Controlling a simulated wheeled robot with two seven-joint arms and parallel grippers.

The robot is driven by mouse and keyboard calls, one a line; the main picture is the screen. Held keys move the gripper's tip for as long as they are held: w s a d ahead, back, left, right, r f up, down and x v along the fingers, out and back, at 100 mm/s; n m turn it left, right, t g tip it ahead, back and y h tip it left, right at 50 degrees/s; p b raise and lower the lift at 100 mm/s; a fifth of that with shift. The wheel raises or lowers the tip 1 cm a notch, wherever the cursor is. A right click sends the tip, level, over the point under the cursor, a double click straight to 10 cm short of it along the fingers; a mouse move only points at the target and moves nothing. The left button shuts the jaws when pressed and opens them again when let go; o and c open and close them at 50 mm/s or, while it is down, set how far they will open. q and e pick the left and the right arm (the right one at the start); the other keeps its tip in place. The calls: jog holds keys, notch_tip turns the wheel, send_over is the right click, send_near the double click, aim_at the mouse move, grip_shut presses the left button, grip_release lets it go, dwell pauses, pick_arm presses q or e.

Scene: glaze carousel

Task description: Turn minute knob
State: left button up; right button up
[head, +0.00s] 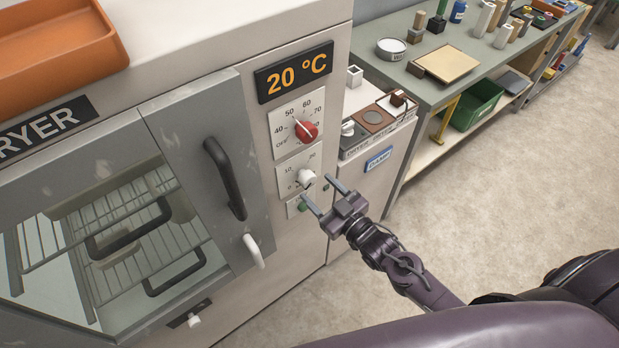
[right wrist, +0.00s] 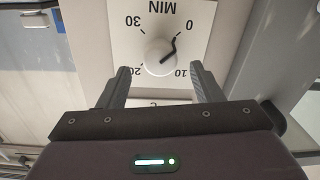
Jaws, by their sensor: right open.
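The minute knob (head: 306,177) is a small white knob on a white dial plate on the dryer's front panel, below the red temperature knob (head: 306,132). In the right wrist view the minute knob (right wrist: 161,57) shows with a black pointer line, on a dial marked MIN with 0, 10 and 30 legible. My right gripper (head: 322,195) is open, just in front of the panel and slightly below and right of the minute knob. In the right wrist view its two fingers (right wrist: 160,86) stand apart, one on each side below the knob, with nothing between them. My left gripper is not in view.
The dryer door with its black handle (head: 225,178) and a white latch lever (head: 253,251) is left of the dials. A green button (head: 303,206) sits below the minute dial. The display (head: 293,72) reads 20 °C. A workbench (head: 450,45) stands at right; the floor is clear.

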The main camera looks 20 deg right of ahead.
aim_at(311, 182)
jog(key=x, duration=0.3)
jog(key=shift+w+a+p, duration=0.1)
jog(key=shift+w+p, duration=0.25)
jog(key=shift+w, duration=0.05)
jog(key=shift+w+a, duration=0.2)
jog(key=shift+w, duration=0.05)
jog(key=c, duration=1)
